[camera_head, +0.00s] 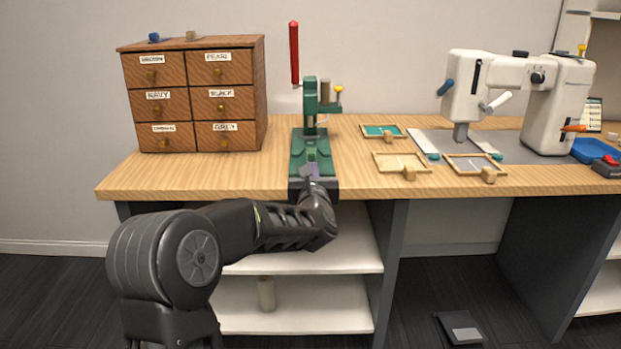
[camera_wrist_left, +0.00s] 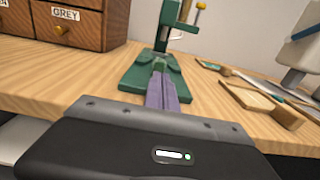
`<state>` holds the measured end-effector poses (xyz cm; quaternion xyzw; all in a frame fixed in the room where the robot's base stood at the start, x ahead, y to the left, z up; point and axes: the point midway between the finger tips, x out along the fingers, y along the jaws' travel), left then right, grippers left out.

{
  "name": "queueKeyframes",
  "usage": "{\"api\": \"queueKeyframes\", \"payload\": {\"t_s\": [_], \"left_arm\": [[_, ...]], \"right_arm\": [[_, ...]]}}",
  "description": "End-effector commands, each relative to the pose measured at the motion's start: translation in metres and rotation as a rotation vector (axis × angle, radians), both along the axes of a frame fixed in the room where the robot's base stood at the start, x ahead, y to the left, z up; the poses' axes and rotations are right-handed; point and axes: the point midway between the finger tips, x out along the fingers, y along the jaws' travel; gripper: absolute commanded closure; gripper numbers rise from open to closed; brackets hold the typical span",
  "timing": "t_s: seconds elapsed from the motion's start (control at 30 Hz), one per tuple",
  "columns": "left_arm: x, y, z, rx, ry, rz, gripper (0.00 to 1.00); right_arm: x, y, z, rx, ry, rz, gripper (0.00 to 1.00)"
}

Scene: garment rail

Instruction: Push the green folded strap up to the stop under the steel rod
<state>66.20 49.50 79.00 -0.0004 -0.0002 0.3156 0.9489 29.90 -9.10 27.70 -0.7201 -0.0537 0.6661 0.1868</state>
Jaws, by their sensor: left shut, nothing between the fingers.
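The green press (camera_head: 311,95) stands on the workbench with its red lever (camera_head: 294,52) upright. Its green base plate (camera_wrist_left: 135,83) extends toward me in the left wrist view. I cannot pick out the green folded strap from the green base; my fingers cover part of it. The steel rod and the stop are too small to make out surely. My left gripper (camera_wrist_left: 161,74) is shut, with purple-grey fingers and nothing between them. It points along the middle of the base toward the press column; it also shows in the head view (camera_head: 312,165). My right gripper is out of view.
A wooden drawer cabinet (camera_head: 193,98) stands left of the press. Small framed trays (camera_head: 402,170) lie to its right, then a white machine (camera_head: 556,105) on a grey mat. The bench (camera_head: 225,178) is clear between cabinet and press. Shelves (camera_head: 305,310) are below.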

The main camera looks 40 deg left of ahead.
Motion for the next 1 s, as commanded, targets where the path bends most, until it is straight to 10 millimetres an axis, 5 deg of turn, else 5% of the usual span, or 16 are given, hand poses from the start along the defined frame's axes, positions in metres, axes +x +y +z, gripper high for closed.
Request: {"api": "queueKeyframes", "payload": {"t_s": [0.5, 1.0], "left_arm": [[-0.070, -0.053, 0.001, 0.001, -0.001, -0.001, 1.00], [-0.080, -0.061, 0.000, 0.002, 0.001, -0.001, 1.00]], "right_arm": [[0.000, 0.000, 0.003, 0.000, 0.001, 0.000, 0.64], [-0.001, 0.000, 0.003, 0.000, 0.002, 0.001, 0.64]]}}
